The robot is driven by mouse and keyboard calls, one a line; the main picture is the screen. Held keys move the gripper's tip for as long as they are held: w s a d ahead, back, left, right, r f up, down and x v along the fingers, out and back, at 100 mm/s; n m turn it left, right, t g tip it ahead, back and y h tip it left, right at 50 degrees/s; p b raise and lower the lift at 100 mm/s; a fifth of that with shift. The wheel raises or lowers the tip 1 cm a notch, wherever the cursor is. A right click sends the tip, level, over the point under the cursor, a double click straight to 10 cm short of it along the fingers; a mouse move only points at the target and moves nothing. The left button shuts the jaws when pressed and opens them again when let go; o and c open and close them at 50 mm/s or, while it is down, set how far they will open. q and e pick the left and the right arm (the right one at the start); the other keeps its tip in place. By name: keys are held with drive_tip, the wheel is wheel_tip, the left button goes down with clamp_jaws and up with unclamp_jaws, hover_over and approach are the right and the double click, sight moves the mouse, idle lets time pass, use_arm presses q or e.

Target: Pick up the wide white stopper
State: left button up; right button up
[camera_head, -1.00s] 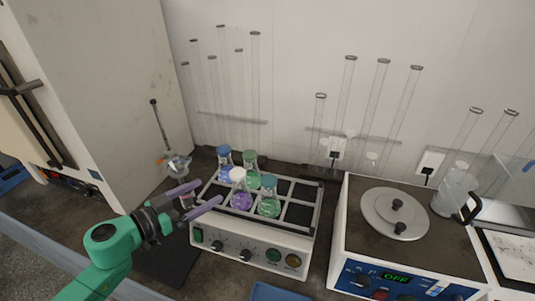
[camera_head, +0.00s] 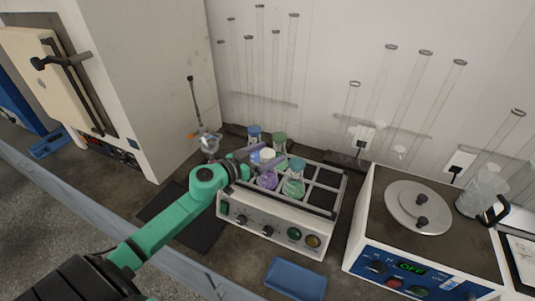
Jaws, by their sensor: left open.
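The wide white stopper (camera_head: 267,155) sits in the neck of a flask with purple liquid (camera_head: 267,179), which stands in the front left part of the shaker's rack. My left gripper (camera_head: 270,153) is open at the stopper, reaching in from the left. Its purple fingers appear to lie on either side of the stopper and partly hide it. I cannot tell whether they touch it. My right gripper is not in view.
Flasks with blue (camera_head: 254,133), green (camera_head: 279,139) and teal (camera_head: 296,164) stoppers stand close around it on the shaker (camera_head: 272,232). Right-hand rack cells are empty. A hotplate (camera_head: 385,240) stands right, a blue tray (camera_head: 296,278) in front. Tall glass tubes line the wall.

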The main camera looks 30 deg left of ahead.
use_arm(q)
drive_tip(key=shift+s, duration=0.1)
drive_tip(key=c, duration=1.4)
drive_tip(key=shift+r, duration=0.1)
